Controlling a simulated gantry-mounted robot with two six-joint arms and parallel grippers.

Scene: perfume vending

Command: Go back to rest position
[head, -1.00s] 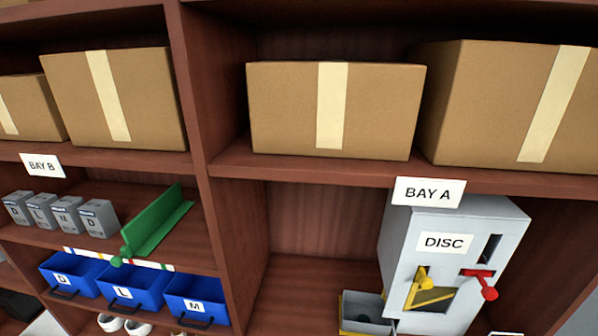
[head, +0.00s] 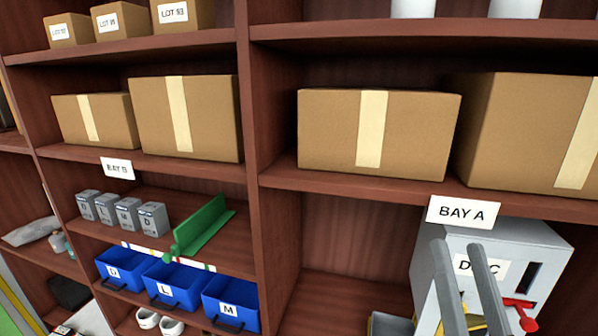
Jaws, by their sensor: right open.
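My right gripper (head: 456,246) rises from the bottom edge at the lower right in the head view. Its two grey fingers point up and stand apart with nothing between them. They overlap the front of the grey DISC machine (head: 553,247) under the BAY A sign and hide part of its label. I cannot tell whether they touch it. A red lever (head: 522,314) shows just right of the fingers. My left gripper is not in view.
A BAY A sign (head: 464,211) hangs above the machine. Cardboard boxes (head: 415,135) fill the shelf above. At left, BAY B holds small grey boxes (head: 151,219), a green pusher (head: 205,228) and blue bins (head: 230,303).

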